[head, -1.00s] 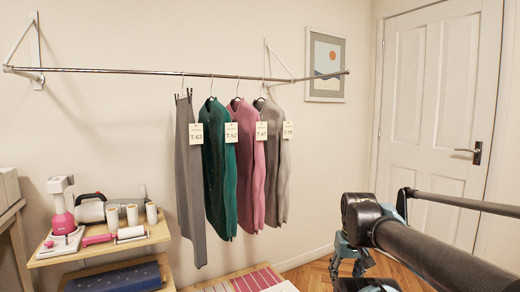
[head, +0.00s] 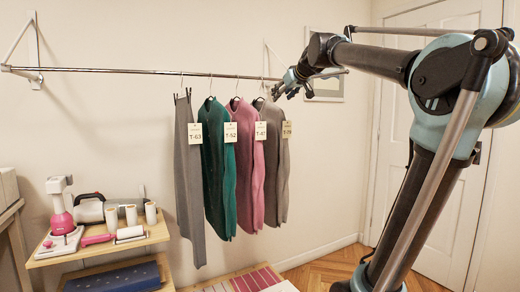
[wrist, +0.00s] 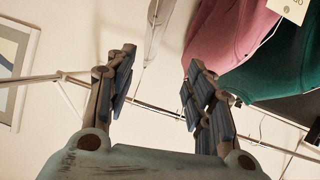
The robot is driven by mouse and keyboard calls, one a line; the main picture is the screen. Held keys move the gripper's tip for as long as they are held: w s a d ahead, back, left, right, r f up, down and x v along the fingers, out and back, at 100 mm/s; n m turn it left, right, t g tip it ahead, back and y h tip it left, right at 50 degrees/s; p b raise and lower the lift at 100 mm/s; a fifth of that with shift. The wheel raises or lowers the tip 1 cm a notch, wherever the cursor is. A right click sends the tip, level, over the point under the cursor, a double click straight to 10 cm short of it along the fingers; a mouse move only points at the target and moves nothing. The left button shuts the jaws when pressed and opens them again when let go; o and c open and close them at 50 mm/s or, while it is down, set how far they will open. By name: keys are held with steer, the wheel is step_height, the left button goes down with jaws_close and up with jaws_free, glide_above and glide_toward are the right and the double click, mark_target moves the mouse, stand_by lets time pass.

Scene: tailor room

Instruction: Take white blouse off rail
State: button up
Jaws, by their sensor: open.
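No clearly white blouse shows. The palest top is a light grey-taupe garment (head: 270,165) with tag T-79, rightmost on the metal rail (head: 130,72) in the head view. My gripper (head: 281,90) is beside its hanger, near the rail's right part. In the wrist view my gripper (wrist: 158,90) is open, with nothing between its fingers, and the rail (wrist: 160,108) passes behind them. A narrow pale piece (wrist: 158,28) hangs at the top there; I cannot tell whether it is that garment.
A pink top (head: 244,165), a green top (head: 214,170) and grey trousers (head: 188,180) hang close together left of it. A wall picture (head: 328,85) is behind my arm. A shelf (head: 60,258) with tools stands lower left.

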mark_target(268, 102)
steer(key=shift+t, duration=0.3)
steer(key=x, duration=0.4)
steer(key=r+x, duration=0.1)
steer(key=x, duration=0.3)
steer(key=r+x, duration=0.1)
steer(key=x, duration=0.3)
steer(key=shift+w+a+r, duration=0.2)
steer(key=shift+w+a, duration=0.25)
steer(key=shift+w, duration=0.1)
steer(key=shift+x, duration=2.75)
steer(key=shift+d, duration=0.15)
jaws_close()
